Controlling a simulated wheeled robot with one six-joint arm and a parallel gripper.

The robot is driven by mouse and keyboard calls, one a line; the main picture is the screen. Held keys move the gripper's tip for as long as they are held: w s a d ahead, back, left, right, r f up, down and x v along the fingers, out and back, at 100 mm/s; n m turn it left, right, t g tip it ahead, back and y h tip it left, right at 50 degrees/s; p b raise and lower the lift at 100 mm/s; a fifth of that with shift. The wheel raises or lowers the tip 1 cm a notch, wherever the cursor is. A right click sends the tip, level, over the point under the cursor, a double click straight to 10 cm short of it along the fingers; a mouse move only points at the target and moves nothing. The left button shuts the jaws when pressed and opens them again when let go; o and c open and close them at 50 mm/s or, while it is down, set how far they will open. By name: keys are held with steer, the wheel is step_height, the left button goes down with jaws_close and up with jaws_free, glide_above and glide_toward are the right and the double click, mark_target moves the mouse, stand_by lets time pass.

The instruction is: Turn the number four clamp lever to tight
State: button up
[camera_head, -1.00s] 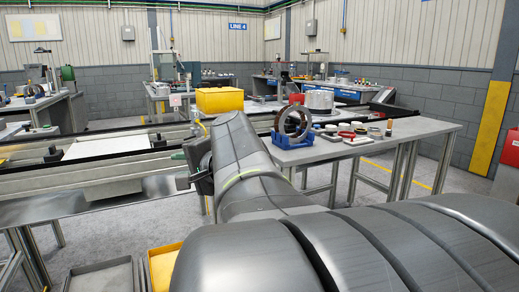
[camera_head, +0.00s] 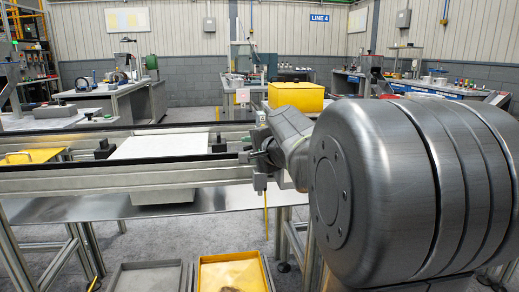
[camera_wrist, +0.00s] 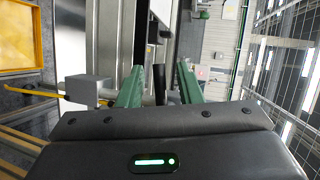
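My gripper (camera_wrist: 158,80) shows two green fingers in the wrist view, apart from each other. A dark upright bar (camera_wrist: 159,80), perhaps a clamp lever handle, shows in the gap between them; I cannot tell whether they touch it. In the head view my gripper (camera_head: 252,157) is at the conveyor's near rail, partly hidden by my arm. A grey block (camera_wrist: 87,90) with a yellow rod sits left of the fingers in the wrist view; the block also shows below my gripper in the head view (camera_head: 259,181).
The conveyor rail (camera_head: 120,180) runs across the head view, with a white pallet (camera_head: 160,146) on it. A yellow bin (camera_head: 295,96) stands behind my arm. Grey and yellow trays (camera_head: 232,258) are below the rail. My arm hides the right side.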

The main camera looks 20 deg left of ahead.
jaws_close()
